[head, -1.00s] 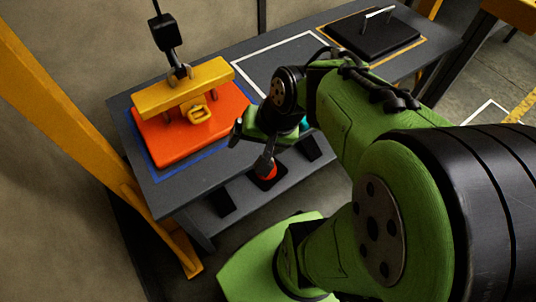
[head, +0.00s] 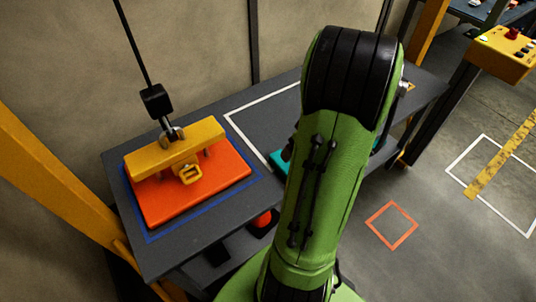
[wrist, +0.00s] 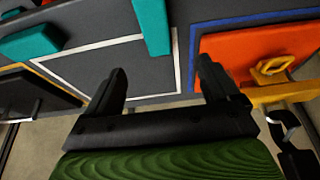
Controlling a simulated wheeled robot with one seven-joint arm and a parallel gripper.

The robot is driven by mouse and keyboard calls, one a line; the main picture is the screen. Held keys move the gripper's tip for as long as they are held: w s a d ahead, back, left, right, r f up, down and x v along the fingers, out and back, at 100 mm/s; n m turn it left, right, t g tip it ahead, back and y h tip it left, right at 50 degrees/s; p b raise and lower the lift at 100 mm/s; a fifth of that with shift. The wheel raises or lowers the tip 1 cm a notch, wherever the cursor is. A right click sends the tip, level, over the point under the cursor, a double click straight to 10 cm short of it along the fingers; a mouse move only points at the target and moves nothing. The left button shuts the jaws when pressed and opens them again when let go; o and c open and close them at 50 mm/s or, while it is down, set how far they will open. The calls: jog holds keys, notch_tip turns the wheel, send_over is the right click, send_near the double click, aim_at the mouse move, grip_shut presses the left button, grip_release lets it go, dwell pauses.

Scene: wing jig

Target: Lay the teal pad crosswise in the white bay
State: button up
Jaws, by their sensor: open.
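The white bay, a white outline (head: 262,98) on the grey table, lies mid-table, partly hidden by my arm in the head view. It also shows in the wrist view (wrist: 178,65). A teal piece (wrist: 152,25) reaches over the bay's edge near its blue-bay side, cut off by the frame top. Another teal piece (wrist: 30,42) lies at the opposite side; I cannot tell whether they join. In the head view teal (head: 281,160) peeks out beside my arm. My gripper (wrist: 163,82) is open and empty, its fingers pointing at the bay; my arm hides it in the head view.
An orange pad (head: 158,205) lies in the blue-outlined bay, under a yellow beam (head: 175,146) hung from a rod. A black pad (wrist: 30,90) lies on the other side of the white bay. A red object (head: 262,218) is below the tabletop. A yellow post (head: 50,180) stands left.

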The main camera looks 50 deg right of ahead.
jog(key=b, duration=0.3)
send_over(287, 164)
jog(key=s, duration=0.2)
jog(key=f, duration=0.9)
jog(key=shift+s+a+f, duration=0.15)
jog(key=shift+a+f, duration=0.15)
jog(key=shift+f, duration=0.1)
jog(key=b+x, duration=0.1)
jog(key=x, duration=0.5)
jog(key=shift+b, duration=0.35)
jog(key=shift+r, duration=0.1)
jog(key=shift+c, duration=0.3)
jog(key=c, duration=1.1)
notch_tip(287, 164, up, 10)
jog(key=p, duration=0.3)
